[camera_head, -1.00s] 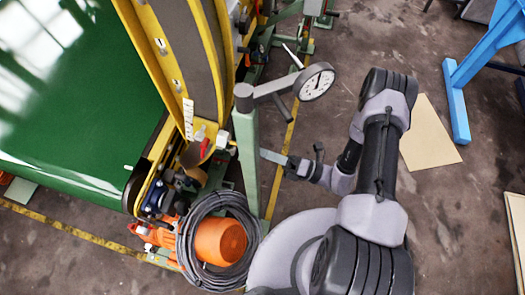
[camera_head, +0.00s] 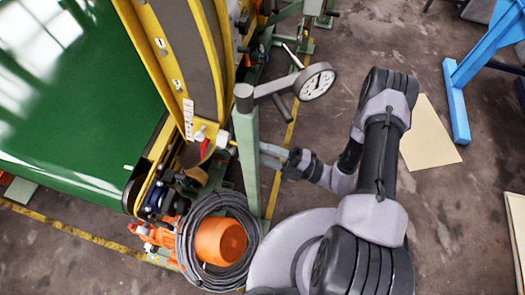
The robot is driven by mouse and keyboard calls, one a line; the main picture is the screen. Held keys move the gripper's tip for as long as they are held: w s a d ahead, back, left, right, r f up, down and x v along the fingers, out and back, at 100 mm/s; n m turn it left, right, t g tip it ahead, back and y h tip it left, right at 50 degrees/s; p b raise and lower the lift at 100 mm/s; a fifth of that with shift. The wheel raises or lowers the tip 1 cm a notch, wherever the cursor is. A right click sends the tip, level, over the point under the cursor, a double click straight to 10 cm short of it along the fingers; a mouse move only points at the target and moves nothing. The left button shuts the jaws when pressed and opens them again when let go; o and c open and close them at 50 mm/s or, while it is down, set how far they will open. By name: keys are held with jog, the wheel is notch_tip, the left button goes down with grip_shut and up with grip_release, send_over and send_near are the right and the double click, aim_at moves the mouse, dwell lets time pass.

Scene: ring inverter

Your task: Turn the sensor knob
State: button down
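My gripper (camera_head: 272,156) points left at the green post (camera_head: 247,160). Two light, parallel fingers show with a narrow gap between them. Their tips meet or pass behind the post's right edge, so I cannot see whether anything is between them. I cannot make out the sensor knob for certain; it may be hidden behind the post. A small red part (camera_head: 205,147) and a white part (camera_head: 199,134) are on the machine left of the post.
A yellow-framed machine (camera_head: 150,45) with a green belt (camera_head: 95,110) fills the left. A coiled black cable (camera_head: 186,240) surrounds an orange cylinder (camera_head: 220,241) below the post. A blue stand (camera_head: 457,105) and a flat tan board (camera_head: 428,135) are at right. Bare floor lies around them.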

dwell(0.5)
jog(key=c, duration=1.2)
grip_release()
jog(key=shift+d, duration=0.1)
jog(key=p+v, duration=0.1)
jog(key=v, duration=1.6)
jog(key=shift+s+d, duration=0.1)
jog(key=shift+d, duration=0.05)
